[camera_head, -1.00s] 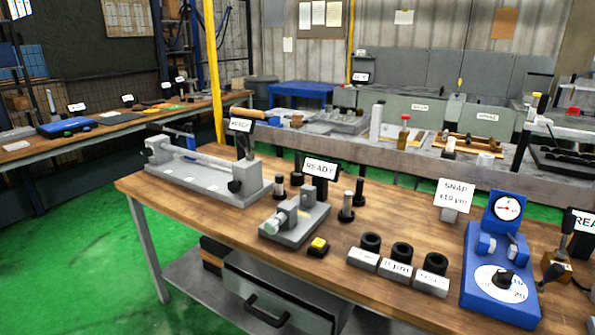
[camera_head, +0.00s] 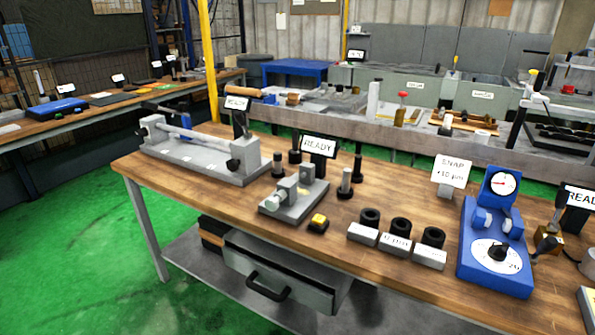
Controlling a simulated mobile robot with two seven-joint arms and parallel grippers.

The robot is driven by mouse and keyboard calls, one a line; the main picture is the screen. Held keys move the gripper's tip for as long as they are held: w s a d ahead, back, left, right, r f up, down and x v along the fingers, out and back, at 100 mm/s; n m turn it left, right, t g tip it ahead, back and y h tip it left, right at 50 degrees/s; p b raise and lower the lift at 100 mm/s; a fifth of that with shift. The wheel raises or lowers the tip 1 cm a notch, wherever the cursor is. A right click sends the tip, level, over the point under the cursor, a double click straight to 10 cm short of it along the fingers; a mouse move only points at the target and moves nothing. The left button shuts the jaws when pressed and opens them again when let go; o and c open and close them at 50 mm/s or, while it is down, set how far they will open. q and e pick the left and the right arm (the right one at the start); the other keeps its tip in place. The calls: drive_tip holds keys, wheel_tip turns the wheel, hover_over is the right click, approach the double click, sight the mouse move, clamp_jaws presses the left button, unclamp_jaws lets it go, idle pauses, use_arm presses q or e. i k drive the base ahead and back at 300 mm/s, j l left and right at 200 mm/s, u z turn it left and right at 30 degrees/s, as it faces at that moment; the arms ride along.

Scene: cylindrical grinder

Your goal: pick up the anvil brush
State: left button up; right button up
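I cannot clearly pick out the anvil brush. A small brass-coloured block with a dark upright handle (camera_head: 548,241) stands at the right of the wooden bench, just right of the blue dial gauge (camera_head: 490,284); it may be the brush in its holder, but it is too small to tell. Neither of my grippers shows in the head view, and nothing is seen being held.
The wooden bench (camera_head: 225,220) carries a long grey centre fixture (camera_head: 205,162), a small grey fixture (camera_head: 297,203), a yellow button (camera_head: 318,222), black rings on labelled blocks (camera_head: 396,245) and a SNAP sign (camera_head: 451,172). A drawer (camera_head: 280,272) sits beneath. Green floor lies left.

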sight(295, 131)
drive_tip(key=i+j, duration=0.2)
drive_tip(key=j, duration=0.25)
drive_tip(key=i+j+z, duration=0.1)
drive_tip(key=j, duration=0.4)
drive_tip(key=i+j, duration=0.3)
drive_tip(key=j, duration=0.2)
drive_tip(key=i+j, duration=0.2)
drive_tip(key=j, duration=0.25)
drive_tip(key=i+j+z, duration=0.1)
drive_tip(key=j, duration=0.4)
drive_tip(key=i+j, duration=0.25)
drive_tip(key=j, duration=0.25)
drive_tip(key=i+j+z, duration=0.1)
drive_tip(key=j, duration=0.4)
drive_tip(key=i+j, duration=0.25)
drive_tip(key=j, duration=0.3)
